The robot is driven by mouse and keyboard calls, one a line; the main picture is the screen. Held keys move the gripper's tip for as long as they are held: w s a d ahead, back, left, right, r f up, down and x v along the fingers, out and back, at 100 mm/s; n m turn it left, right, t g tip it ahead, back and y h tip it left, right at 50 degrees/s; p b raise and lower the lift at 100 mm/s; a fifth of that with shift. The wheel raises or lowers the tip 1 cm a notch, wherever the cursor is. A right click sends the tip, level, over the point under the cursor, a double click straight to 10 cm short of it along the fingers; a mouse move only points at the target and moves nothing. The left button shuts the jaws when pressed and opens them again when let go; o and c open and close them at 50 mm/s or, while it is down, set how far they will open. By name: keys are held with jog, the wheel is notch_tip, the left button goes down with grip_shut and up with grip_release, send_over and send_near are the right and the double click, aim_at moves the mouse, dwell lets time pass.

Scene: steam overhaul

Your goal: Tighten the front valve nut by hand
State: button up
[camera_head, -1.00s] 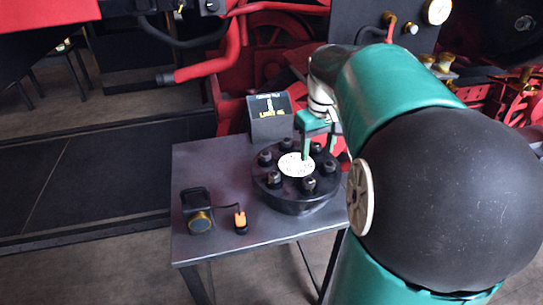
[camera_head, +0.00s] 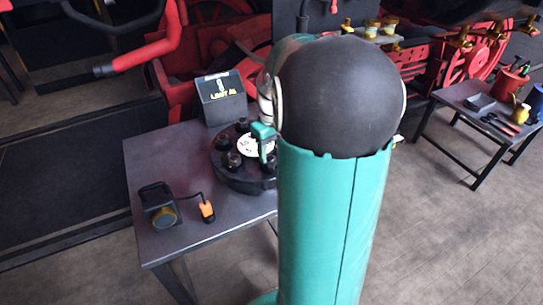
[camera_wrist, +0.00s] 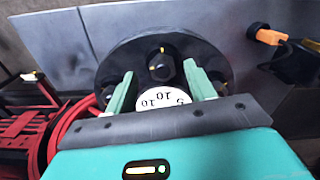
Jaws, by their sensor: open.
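The round black valve flange (camera_head: 243,186) sits on the grey table with several dark nuts on studs around a white numbered dial (camera_head: 250,147). It also shows in the wrist view (camera_wrist: 110,65). One dark nut (camera_wrist: 160,66) with a bright stud tip lies between my gripper's fingers there, beyond the white dial (camera_wrist: 163,99). My gripper (camera_wrist: 160,84) is open, with one teal finger on each side of that nut and no clear contact. In the head view my gripper (camera_head: 263,141) is over the flange; my arm hides the flange's right side.
A dark sign box (camera_head: 221,98) stands behind the flange. A black device with a round yellowish face (camera_head: 160,206) and an orange plug (camera_head: 207,210) lie at the table's front left. A second table (camera_head: 470,98) with tools stands at right. Red machinery fills the back.

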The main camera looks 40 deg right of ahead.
aim_at(271, 159)
jog(key=shift+w+f, duration=0.2)
jog(key=shift+f, duration=0.3)
jog(key=shift+w+f, duration=0.15)
jog(key=shift+f, duration=0.3)
jog(key=shift+s+a+f, duration=0.1)
jog(key=shift+s+f, duration=0.15)
jog(key=shift+f, duration=0.2)
jog(key=shift+w+f, duration=0.15)
jog(key=shift+w, duration=0.15)
jog(key=shift+s, duration=0.2)
jog(key=shift+w, duration=0.1)
jog(key=c, duration=1)
